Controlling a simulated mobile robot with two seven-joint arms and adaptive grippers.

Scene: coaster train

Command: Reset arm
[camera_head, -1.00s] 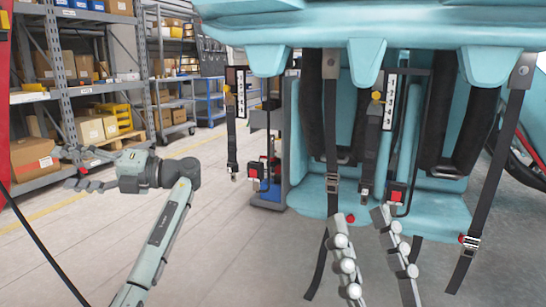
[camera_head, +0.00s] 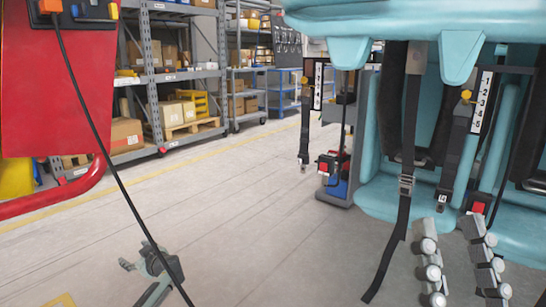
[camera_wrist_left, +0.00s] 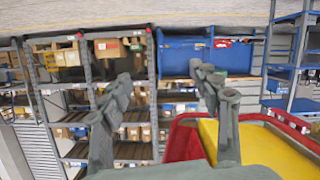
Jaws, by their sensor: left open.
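My left gripper (camera_head: 134,256) is at the lower left of the head view, with only its wrist and fingers showing above the bottom edge. It is over open floor, away from the teal coaster train. In the left wrist view its two grey segmented fingers (camera_wrist_left: 158,82) are spread apart with nothing between them. My right gripper (camera_head: 449,225) is at the lower right of the head view, its two jointed fingers apart and pointing up toward the coaster seats (camera_head: 395,205). Nothing shows held between them; its palm is out of the picture.
Black straps with buckles (camera_head: 407,150) hang from the coaster train, close to my right gripper. A red machine (camera_head: 50,90) with a dark cable stands at the left. Shelves with boxes (camera_head: 170,75) line the back. The middle floor (camera_head: 240,200) is clear.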

